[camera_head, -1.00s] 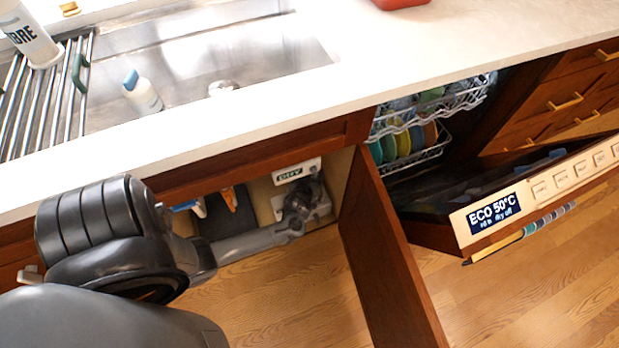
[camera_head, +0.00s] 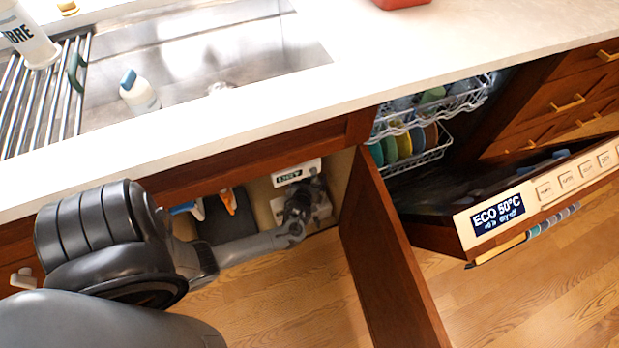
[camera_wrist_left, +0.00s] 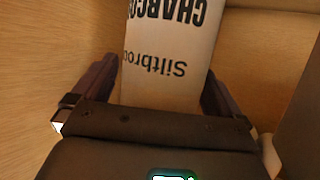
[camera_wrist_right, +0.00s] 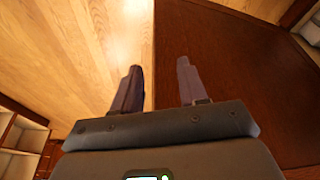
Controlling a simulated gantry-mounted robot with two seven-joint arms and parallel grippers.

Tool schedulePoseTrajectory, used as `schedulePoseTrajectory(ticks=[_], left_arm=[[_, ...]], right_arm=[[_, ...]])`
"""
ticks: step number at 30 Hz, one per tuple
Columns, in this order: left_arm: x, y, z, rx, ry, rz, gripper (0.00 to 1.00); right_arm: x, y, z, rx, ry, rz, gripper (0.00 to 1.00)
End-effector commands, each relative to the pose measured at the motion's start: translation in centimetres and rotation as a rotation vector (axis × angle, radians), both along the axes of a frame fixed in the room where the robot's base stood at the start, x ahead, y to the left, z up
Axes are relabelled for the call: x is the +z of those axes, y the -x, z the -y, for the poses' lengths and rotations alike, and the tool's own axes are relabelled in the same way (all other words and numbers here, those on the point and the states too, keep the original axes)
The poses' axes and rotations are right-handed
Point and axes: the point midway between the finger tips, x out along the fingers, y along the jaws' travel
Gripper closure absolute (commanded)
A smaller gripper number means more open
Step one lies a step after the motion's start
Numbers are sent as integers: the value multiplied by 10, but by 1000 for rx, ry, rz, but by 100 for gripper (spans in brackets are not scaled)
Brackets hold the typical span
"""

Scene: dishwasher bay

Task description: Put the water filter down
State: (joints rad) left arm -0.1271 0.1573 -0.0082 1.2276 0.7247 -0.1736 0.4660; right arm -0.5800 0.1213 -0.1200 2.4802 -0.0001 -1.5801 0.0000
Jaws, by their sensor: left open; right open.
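The water filter appears to be the white cylinder with upside-down black lettering (camera_wrist_left: 168,60) in the left wrist view. It stands between the fingers of my left gripper (camera_wrist_left: 160,68), which are open on either side of it; I cannot tell if either finger touches it. In the head view my left gripper (camera_head: 303,203) is inside the cabinet under the sink, and it mostly hides what is there. My right gripper (camera_wrist_right: 157,80) is open and empty, seen only in the right wrist view, above the wood floor and a dark wooden panel.
A white box (camera_head: 297,173) stands behind my left gripper in the cabinet. Spray bottles (camera_head: 229,200) stand left of it. The open cabinet door (camera_head: 385,260) rises to the right. Beyond it the dishwasher door (camera_head: 540,195) hangs open. The counter (camera_head: 400,55) is mostly clear.

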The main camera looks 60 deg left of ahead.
Motion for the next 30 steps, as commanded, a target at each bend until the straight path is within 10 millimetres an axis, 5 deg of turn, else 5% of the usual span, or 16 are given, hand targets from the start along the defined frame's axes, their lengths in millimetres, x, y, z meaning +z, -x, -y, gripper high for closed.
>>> schedulePoseTrajectory(ticks=[21,30], left_arm=[[43,60,71,0,1,0,0],[53,64,94,-31,61,-30,0]], right_arm=[[56,0,0,0,0,0,57],[62,0,0,-1,-1,0,57]])
